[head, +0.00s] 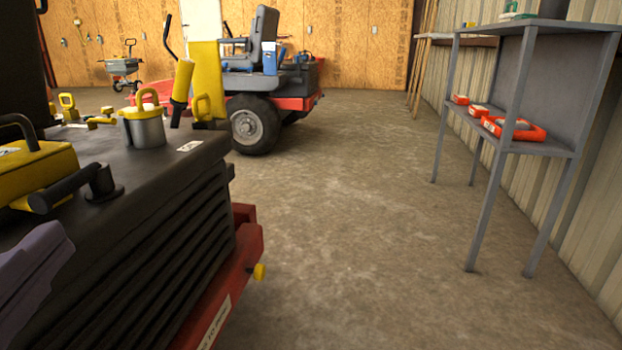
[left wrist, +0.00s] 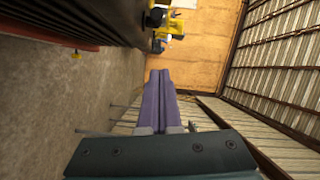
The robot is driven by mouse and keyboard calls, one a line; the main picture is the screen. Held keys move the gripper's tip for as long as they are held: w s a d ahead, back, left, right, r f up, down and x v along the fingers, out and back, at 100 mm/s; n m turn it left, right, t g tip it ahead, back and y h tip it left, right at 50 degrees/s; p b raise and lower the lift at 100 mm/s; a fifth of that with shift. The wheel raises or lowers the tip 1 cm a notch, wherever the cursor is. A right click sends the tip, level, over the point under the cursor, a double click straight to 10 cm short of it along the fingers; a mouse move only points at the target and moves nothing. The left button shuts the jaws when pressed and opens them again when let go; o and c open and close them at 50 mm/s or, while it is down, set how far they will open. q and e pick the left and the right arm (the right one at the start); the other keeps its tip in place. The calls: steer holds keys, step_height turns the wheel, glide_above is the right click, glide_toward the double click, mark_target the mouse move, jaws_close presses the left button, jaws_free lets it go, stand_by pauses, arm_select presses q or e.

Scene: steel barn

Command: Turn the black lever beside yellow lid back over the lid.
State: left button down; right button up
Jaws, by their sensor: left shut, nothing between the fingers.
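The yellow lid (head: 42,172) is at the left of the head view, on top of a dark ribbed machine housing, with a black loop handle (head: 22,125) on it. The black lever (head: 72,190) lies nearly flat along the lid's near side, its pivot on the housing at its right end. Its left end overlaps the lid's edge in the picture; I cannot tell whether it is above or beside it. My left gripper (head: 38,265) is purple, nearer the camera and below the lever in the picture, apart from it. In the left wrist view its fingers (left wrist: 161,78) are shut and empty.
A grey shelf (head: 540,147) with red trays stands at the right. A red vehicle (head: 260,95) is behind. The concrete floor between is clear.

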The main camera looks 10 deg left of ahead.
mark_target(63, 198)
arm_select(q)
steer(key=w+a, duration=0.2)
steer(key=w, duration=0.1)
steer(key=w+a, duration=0.2)
steer(key=w, duration=0.1)
steer(key=w+a+f+p, duration=0.1)
steer(key=w+a, duration=0.1)
steer(key=shift+w+a, duration=0.25)
steer(key=shift+w, duration=0.15)
steer(key=shift+a, duration=0.3)
arm_select(e)
steer(key=shift+w+r, duration=0.1)
steer(key=shift+r, duration=0.65)
